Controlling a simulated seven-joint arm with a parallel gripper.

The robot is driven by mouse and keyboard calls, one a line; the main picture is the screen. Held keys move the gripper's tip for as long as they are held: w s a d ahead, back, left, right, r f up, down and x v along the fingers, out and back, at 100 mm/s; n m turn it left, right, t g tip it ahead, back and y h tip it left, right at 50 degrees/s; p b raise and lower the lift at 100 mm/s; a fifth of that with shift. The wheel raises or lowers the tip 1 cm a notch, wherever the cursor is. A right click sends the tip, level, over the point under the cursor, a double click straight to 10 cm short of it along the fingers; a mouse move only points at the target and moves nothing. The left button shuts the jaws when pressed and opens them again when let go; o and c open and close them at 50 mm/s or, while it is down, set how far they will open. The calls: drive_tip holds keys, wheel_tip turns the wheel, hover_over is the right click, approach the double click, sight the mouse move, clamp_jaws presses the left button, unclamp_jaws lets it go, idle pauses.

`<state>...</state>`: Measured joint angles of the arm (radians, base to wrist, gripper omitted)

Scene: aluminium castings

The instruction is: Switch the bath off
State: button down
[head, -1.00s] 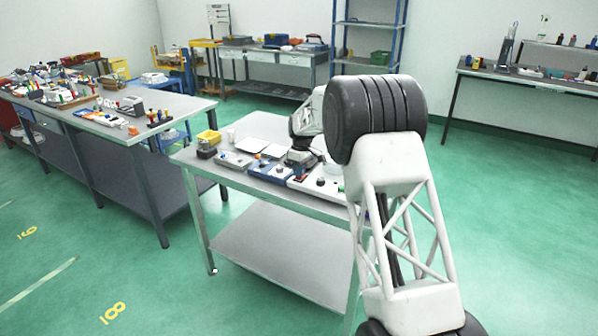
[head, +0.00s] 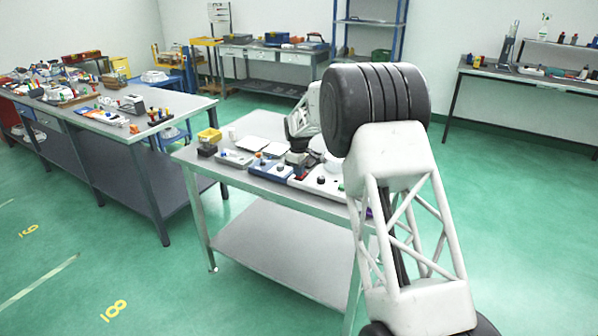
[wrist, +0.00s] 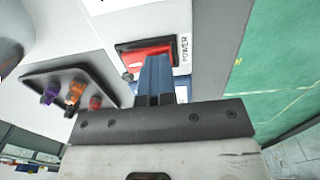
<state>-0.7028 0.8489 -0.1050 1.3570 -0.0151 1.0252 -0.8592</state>
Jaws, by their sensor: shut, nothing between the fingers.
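A red rocker switch (wrist: 146,54) in a dark frame, next to the word POWER, sits on a pale panel (wrist: 207,50) in the wrist view. My gripper (wrist: 158,62) has its two blue fingers together and empty. Their tips overlap the switch's near edge in the picture; I cannot tell whether they touch it, nor which way the rocker is tipped. In the head view my gripper (head: 298,172) is low over the front part of the small metal table (head: 225,181), among the devices. The gripper hides the switch there.
A dark tray with purple, orange and red parts (wrist: 75,92) lies left of the fingers. Green floor (wrist: 280,60) lies beyond the table's edge.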

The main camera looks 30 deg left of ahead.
drive_tip(key=shift+w+d+f, duration=0.1)
drive_tip(key=shift+f, duration=0.6)
drive_tip(key=shift+w, duration=0.55)
drive_tip(key=shift+d, duration=0.1)
drive_tip(key=shift+w+d, duration=0.1)
wheel_tip(320, 180, up, 16)
drive_tip(key=shift+s+a+f, duration=0.2)
drive_tip(key=shift+a+f, duration=0.05)
drive_tip(key=shift+a, duration=0.1)
